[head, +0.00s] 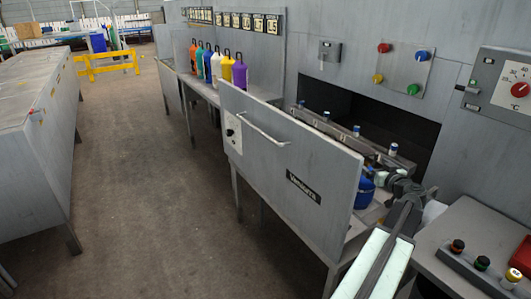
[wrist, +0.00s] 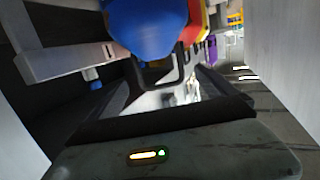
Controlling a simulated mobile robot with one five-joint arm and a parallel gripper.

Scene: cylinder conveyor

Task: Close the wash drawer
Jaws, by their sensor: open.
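The wash drawer (head: 290,165) stands pulled out from the grey machine, its tall front panel facing the aisle. The panel has a bar handle (head: 263,130) and a dark label (head: 303,187). Behind the panel, the dark drawer opening (head: 375,115) in the machine shows. My gripper (head: 385,178) is open, behind the panel at its near end, close to a blue bottle (head: 364,192). The blue bottle also fills the top of the wrist view (wrist: 148,28). Whether the jaws touch it, I cannot tell. Red and yellow things show behind it there.
A rack bar (head: 350,138) with several small blue-topped pieces runs along the drawer. Several coloured bottles (head: 217,68) stand on a shelf beyond. A grey cabinet (head: 35,130) is at left; the floor between (head: 150,190) is clear.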

